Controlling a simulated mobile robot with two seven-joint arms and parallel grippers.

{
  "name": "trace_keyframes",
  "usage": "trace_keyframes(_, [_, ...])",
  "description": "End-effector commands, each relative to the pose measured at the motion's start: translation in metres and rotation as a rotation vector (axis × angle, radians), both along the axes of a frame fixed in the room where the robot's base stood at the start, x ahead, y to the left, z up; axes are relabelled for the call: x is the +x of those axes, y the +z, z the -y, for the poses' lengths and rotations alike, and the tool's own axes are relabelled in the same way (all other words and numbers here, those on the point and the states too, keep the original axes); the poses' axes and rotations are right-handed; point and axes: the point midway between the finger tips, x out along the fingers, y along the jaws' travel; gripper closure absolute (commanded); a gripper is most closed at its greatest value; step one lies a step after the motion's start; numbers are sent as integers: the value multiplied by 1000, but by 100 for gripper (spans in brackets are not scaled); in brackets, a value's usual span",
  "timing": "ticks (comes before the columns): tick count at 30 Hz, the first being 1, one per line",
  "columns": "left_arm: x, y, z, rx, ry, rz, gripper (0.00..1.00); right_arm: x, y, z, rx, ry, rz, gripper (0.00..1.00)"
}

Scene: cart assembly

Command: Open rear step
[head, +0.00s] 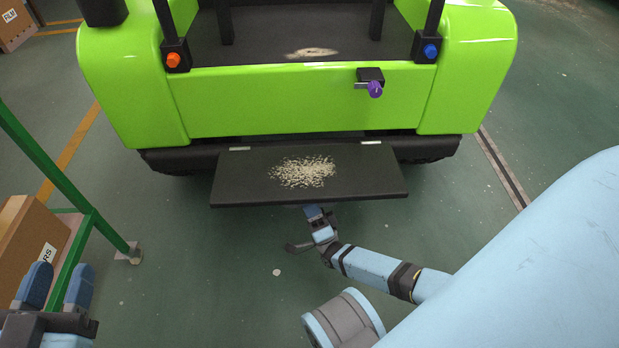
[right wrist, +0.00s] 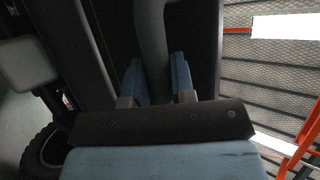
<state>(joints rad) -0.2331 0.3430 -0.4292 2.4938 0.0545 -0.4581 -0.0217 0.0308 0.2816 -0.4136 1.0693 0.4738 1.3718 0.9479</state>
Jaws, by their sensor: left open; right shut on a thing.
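The rear step (head: 240,182) is a black panel folded out roughly level at the back of the green cart (head: 300,105). It hangs from two hinges and has a patch of pale, worn grip on top. My right gripper (head: 315,211) is under the step's front edge, its fingertips partly hidden by the panel. In the right wrist view, its blue fingers (right wrist: 163,80) are shut on a dark grey bar (right wrist: 151,35), which looks like the step's handle. My left gripper (head: 56,287) is open and empty at the lower left, apart from the cart.
A purple knob (head: 375,89) sits on a latch on the cart's rear panel. An orange button (head: 173,60) and a blue button (head: 430,51) flank the deck. A green frame (head: 45,160) and cardboard box (head: 28,245) stand at left, near my left gripper.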

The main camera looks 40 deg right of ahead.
Motion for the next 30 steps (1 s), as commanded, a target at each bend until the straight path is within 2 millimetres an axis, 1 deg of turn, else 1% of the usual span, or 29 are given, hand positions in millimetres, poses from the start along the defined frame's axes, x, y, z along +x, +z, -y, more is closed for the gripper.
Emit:
trace_keyframes(1, [0, 0, 0, 0, 0, 0, 57, 6, 5, 6, -1, -8, 9, 100])
trace_keyframes(11, [0, 0, 0, 1, 0, -1, 57, 6, 5, 6, -1, -8, 12, 100])
trace_keyframes(12, [0, 0, 0, 1, 0, -1, 57, 6, 5, 6, -1, -8, 12, 72])
trace_keyframes(15, [0, 0, 0, 1, 0, -1, 57, 5, 5, 5, -1, -7, 12, 52])
trace_keyframes(30, [0, 0, 0, -1, 1, -1, 57, 2, 3, 1, -1, -1, 8, 52])
